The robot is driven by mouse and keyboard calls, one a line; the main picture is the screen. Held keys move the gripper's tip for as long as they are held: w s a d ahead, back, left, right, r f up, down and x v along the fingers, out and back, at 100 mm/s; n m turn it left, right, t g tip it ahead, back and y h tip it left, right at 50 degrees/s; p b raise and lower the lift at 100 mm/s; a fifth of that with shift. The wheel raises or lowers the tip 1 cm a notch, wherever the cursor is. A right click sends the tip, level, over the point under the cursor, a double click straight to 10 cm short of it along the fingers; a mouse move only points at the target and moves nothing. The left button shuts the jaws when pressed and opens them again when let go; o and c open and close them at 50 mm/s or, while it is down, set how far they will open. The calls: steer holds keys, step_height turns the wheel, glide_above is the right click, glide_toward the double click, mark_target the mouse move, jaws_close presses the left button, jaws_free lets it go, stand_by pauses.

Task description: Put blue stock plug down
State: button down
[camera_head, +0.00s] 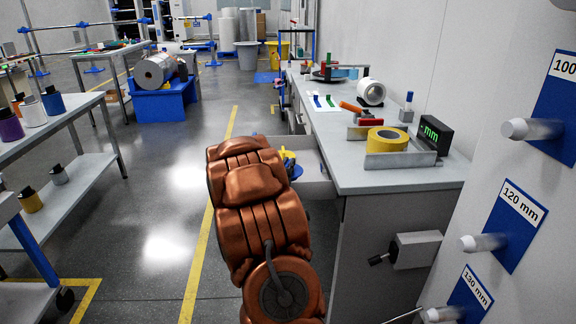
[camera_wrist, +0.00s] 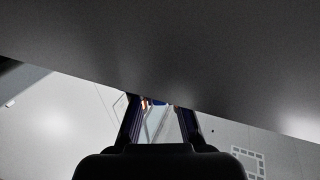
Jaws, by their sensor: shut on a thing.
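My gripper (camera_wrist: 158,103) shows in the wrist view as two dark fingers, shut on the blue stock plug. The plug's shape cannot be made out there; only small blue, red and white patches show between the fingertips. A large dark grey surface (camera_wrist: 200,55) fills the upper part of that view, close to the fingertips, and I cannot tell what it is. In the head view my copper arm hides my gripper. Small blue and yellow parts (camera_head: 289,162) peek out just right of my arm, in front of the open drawer (camera_head: 314,170); I cannot tell what they belong to.
The grey workbench (camera_head: 355,176) on the right carries a yellow tape roll (camera_head: 389,140) in a metal fixture, a green "mm" display (camera_head: 435,134) and a white roll (camera_head: 371,92). The floor between is clear.

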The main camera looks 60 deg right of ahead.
steer(key=shift+f, duration=0.6)
steer(key=c, duration=1.2)
jaws_free()
